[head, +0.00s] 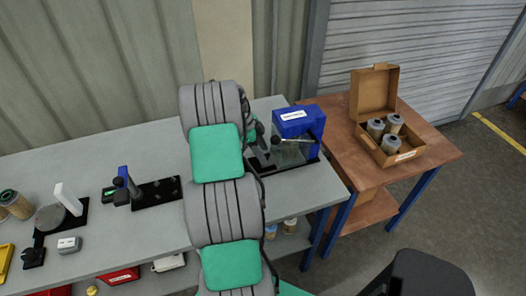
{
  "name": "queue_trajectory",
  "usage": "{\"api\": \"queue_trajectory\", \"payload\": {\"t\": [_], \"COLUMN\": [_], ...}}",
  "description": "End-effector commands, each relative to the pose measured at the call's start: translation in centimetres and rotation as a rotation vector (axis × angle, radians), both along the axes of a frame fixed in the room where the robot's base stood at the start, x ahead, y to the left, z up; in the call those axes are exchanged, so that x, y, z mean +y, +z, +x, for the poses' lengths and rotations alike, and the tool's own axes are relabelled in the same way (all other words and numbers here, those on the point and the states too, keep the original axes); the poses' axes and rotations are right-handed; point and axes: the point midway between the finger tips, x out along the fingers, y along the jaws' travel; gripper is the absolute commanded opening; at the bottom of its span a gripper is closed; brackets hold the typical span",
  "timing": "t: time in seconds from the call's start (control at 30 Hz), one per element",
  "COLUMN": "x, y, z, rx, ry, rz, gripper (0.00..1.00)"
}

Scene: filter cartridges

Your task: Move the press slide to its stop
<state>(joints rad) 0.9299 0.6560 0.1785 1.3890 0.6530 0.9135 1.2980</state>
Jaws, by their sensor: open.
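The press (301,122) is a blue block with a white label at the back right of the grey bench. It stands on a black base plate (292,166), with a clear panel (288,152) and a dark bar at its front. I cannot make out clearly which part is the slide or where its stop is. My arm rises through the middle of the head view and bends down behind itself. My gripper (262,157) shows only in part, small and dark, at the left side of the press. It is open; whether it touches the press is hard to tell.
A wooden table (437,148) at the right bears an open cardboard box (377,100) with grey cartridges. On the bench (110,155) at left are a black fixture with a blue post (124,178), a white upright block (68,198) and a cartridge (15,203). The bench's back left is clear.

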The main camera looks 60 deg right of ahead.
Motion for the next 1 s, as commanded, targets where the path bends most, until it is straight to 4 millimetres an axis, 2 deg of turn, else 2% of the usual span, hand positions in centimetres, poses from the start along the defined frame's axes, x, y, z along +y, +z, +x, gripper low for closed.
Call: {"api": "queue_trajectory", "payload": {"t": [0.13, 0.37, 0.9, 1.0], "x": [-0.13, -0.14, -0.12, -0.11], "y": [-1.05, -1.19, -1.16, -1.16], "z": [-0.44, -0.43, -0.41, -0.41], "rx": [-0.001, -0.001, -0.001, 0.000], "ry": [0.002, 0.002, 0.003, 0.003], "rz": [0.001, 0.000, 0.001, 0.001], "gripper": [0.50, 0.49, 0.05, 0.00]}}
